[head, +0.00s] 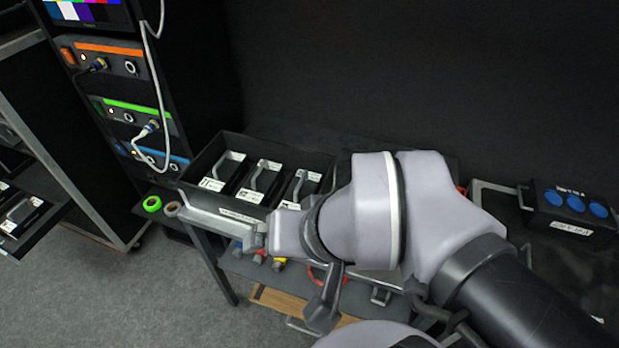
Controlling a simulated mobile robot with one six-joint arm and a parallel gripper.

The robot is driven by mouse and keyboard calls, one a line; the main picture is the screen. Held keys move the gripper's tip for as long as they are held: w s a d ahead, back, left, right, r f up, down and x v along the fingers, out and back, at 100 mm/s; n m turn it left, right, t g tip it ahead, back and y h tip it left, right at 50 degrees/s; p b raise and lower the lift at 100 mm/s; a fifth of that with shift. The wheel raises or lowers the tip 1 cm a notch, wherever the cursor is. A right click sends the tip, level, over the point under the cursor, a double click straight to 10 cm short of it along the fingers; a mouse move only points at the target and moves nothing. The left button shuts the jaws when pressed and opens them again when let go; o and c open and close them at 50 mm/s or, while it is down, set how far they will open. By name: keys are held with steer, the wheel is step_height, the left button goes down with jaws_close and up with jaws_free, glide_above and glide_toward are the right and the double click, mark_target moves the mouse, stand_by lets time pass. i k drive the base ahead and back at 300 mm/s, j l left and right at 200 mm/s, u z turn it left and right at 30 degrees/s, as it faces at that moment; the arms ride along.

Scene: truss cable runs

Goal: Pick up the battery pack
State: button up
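Three black battery packs with grey top handles and white labels stand side by side in a black open tray (215,150) on the cart: a left pack (226,170), a middle pack (259,183) and a right pack (299,188). The frame does not show which one the task names. My gripper (288,280) is in front of the tray's near right side, at the end of my arm. Its two grey fingers look spread apart, with no pack between them. My wrist hides the tray's right end.
A green tape roll (152,203) and a grey tape roll (173,209) lie left of the tray. A rack with a monitor (85,10) and hanging white cable (157,90) stands behind left. A black box with blue sockets (575,215) is at right. Grey floor (110,290) is open at lower left.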

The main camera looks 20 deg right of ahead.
mark_target(262, 184)
steer(key=j+u, duration=0.15)
steer(key=j, duration=0.25)
steer(key=j+u, duration=0.2)
steer(key=j, duration=0.2)
steer(key=i+j+u, duration=0.15)
steer(key=j, duration=0.25)
steer(key=j+u, duration=0.15)
steer(key=j, duration=0.25)
steer(key=i+j+u, duration=0.2)
steer(key=j, duration=0.15)
steer(key=i+j+u, duration=0.15)
steer(key=j, duration=0.2)
steer(key=z, duration=2.25)
steer(key=i+l, duration=0.25)
steer(key=i, duration=0.15)
steer(key=i+l+u, duration=0.1)
steer(key=i, duration=0.3)
steer(key=i+l, duration=0.35)
steer(key=i, duration=0.05)
